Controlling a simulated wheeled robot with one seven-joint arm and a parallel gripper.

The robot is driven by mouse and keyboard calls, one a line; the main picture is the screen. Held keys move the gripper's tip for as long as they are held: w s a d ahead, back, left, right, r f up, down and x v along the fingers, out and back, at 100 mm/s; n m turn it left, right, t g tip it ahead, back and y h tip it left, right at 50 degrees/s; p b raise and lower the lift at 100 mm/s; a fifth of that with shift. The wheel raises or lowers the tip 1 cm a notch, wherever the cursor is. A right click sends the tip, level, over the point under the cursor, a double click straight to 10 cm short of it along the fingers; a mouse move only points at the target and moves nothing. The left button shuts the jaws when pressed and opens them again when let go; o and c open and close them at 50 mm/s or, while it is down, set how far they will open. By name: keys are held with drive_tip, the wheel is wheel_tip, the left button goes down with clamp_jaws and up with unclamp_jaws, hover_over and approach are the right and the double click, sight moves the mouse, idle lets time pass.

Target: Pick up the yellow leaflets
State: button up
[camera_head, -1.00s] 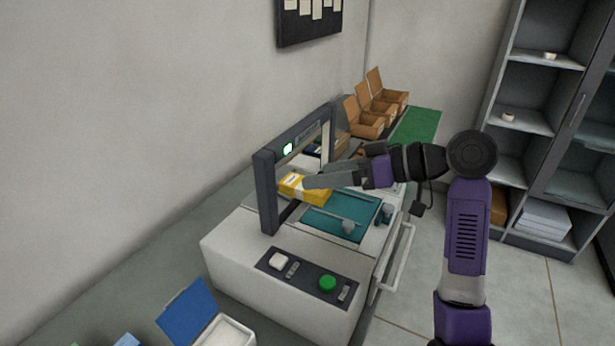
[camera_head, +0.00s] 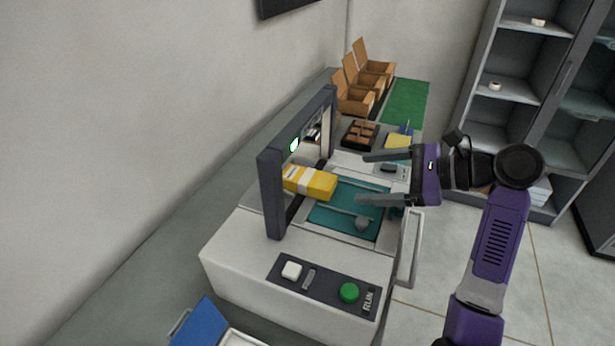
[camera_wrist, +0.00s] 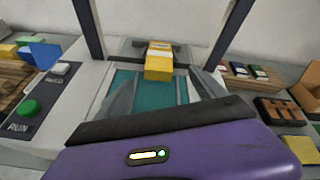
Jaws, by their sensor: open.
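The yellow leaflets (camera_head: 311,182) are a bundle with a pale band. They lie at the frame opening of the white machine, partly over its teal bed (camera_head: 335,215). In the wrist view the yellow leaflets (camera_wrist: 158,66) sit ahead, between the frame posts and roughly between my fingers. My gripper (camera_head: 362,178) is open and empty, to the right of the bundle, its fingers pointing left toward it. In the wrist view my gripper (camera_wrist: 160,92) shows both fingers spread, apart from the bundle.
The machine's dark upright frame (camera_head: 272,195) stands around the bundle's far end. A panel with a white button (camera_head: 291,270) and a green button (camera_head: 349,292) is at the front. Open brown boxes (camera_head: 355,98), a brown divided tray (camera_head: 361,135) and a yellow pad (camera_head: 397,141) stand behind. A blue-lidded box (camera_head: 200,325) is nearer.

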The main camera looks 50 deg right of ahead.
sight(327, 181)
drive_tip(key=m, duration=0.3)
drive_tip(key=shift+a+f+m, duration=0.1)
drive_tip(key=shift+m, duration=0.3)
drive_tip(key=shift+w, duration=0.1)
drive_tip(key=x, duration=1.1)
drive_tip(key=shift+w+a+f, duration=0.15)
drive_tip(key=shift+w+f, duration=0.05)
drive_tip(key=shift+f, duration=0.15)
drive_tip(key=shift+c, duration=0.4)
drive_tip(key=shift+r, duration=0.1)
drive_tip(key=c, duration=1.6)
